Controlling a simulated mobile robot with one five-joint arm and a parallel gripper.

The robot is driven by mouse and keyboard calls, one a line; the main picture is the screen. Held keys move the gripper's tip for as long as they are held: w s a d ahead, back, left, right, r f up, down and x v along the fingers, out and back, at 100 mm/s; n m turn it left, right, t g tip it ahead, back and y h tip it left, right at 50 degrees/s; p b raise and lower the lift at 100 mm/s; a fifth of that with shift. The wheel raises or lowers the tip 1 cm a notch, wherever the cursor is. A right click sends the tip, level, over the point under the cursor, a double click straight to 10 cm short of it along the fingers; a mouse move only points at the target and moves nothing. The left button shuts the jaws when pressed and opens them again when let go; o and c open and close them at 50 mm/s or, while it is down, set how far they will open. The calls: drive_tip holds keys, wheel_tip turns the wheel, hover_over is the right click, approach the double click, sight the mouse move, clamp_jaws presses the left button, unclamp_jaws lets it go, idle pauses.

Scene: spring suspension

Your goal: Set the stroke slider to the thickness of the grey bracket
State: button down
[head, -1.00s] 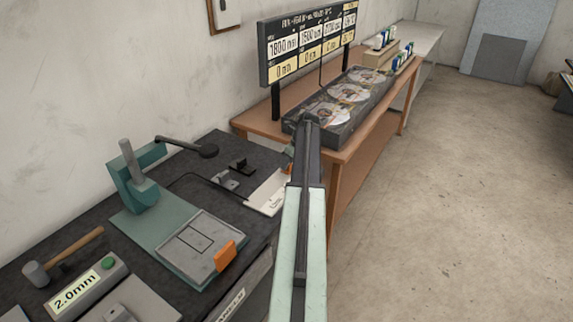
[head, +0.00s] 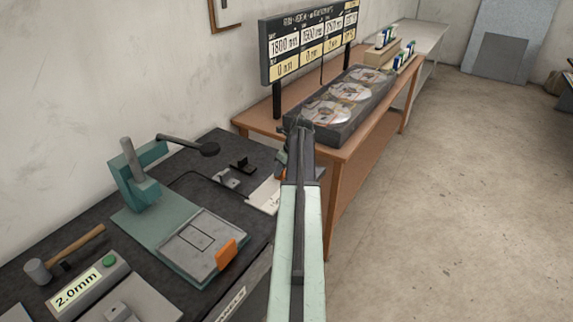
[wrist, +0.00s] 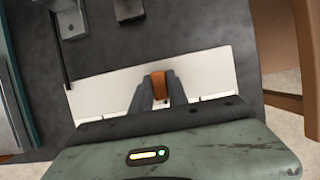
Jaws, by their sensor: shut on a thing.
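In the wrist view my gripper (wrist: 158,92) is shut on an orange slider knob (wrist: 159,82), which I take for the stroke slider. The knob stands over a white scale strip (wrist: 212,72). The strip's markings face away or are too small to read. In the head view my arm hides most of the gripper and the right part of the white strip (head: 264,195). A small grey bracket (head: 228,179) lies on the dark bench top, left of the strip. A grey part (wrist: 70,20), perhaps this bracket, shows at the wrist view's top.
A black bracket (head: 243,165) lies beside the grey one. A teal press (head: 140,180) with an orange-handled tray (head: 205,240), a hammer (head: 60,255) and a "2.0mm" readout (head: 80,288) stand left. A brown table (head: 345,150) with a display board (head: 310,45) is behind.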

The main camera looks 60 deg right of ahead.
drive_tip(key=a, duration=0.3)
drive_tip(key=shift+a, duration=0.2)
drive_tip(key=c, duration=1.3)
unclamp_jaws()
drive_tip(key=p+v, duration=0.7)
drive_tip(key=shift+s+r, duration=0.2)
drive_tip(key=shift+r, duration=0.15)
